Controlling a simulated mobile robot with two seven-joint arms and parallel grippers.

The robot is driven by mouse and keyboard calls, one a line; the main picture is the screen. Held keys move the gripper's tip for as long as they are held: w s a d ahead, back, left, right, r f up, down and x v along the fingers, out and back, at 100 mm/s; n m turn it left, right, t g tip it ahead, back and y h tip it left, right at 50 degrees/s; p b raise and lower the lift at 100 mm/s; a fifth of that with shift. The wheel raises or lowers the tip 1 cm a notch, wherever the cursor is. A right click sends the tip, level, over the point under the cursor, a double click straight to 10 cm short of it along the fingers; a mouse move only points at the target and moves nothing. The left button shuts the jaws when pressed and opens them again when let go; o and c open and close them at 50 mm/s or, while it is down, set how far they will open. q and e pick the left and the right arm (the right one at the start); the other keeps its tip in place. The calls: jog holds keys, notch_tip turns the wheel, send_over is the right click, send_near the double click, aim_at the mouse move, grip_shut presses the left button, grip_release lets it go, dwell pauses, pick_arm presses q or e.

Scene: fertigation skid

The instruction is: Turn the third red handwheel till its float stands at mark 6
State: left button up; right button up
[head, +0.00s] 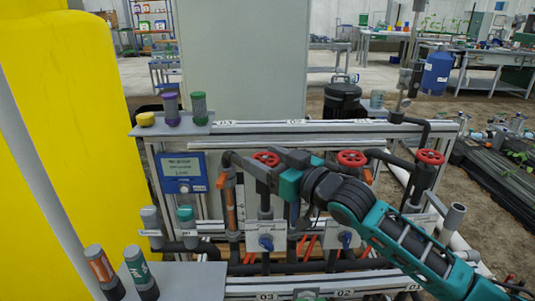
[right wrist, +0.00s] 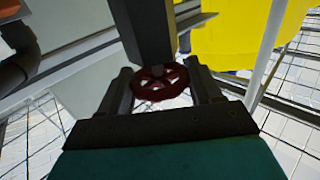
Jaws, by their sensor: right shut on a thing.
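Three red handwheels stand in a row on the skid; the left one (head: 267,158), above the plate marked 03, is the third. The middle handwheel (head: 352,158) and the right handwheel (head: 430,157) are free. My right gripper (head: 276,168) reaches in from the right and is shut on the third handwheel. In the right wrist view the handwheel (right wrist: 160,78) lies between the two dark fingers, partly hidden. An orange-tinted flow tube (head: 230,208) stands left of the third valve; its float and marks are too small to read. My left gripper is not in view.
A blue panel (head: 183,173) hangs left of the valves. Purple- and green-topped bottles and a yellow-capped jar (head: 146,119) stand on a ledge above it. A big yellow tank (head: 65,110) fills the left. Grey pipes and blue-knobbed valves crowd below the handwheels.

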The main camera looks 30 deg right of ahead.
jog(key=shift+r+m+h, duration=0.2)
jog(key=shift+m+h, duration=0.1)
jog(key=o, duration=1.1)
jog(key=shift+f, duration=0.1)
jog(key=shift+c, duration=0.2)
jog(key=p+v, duration=0.1)
jog(key=v, duration=1.2)
jog(key=shift+p, duration=0.3)
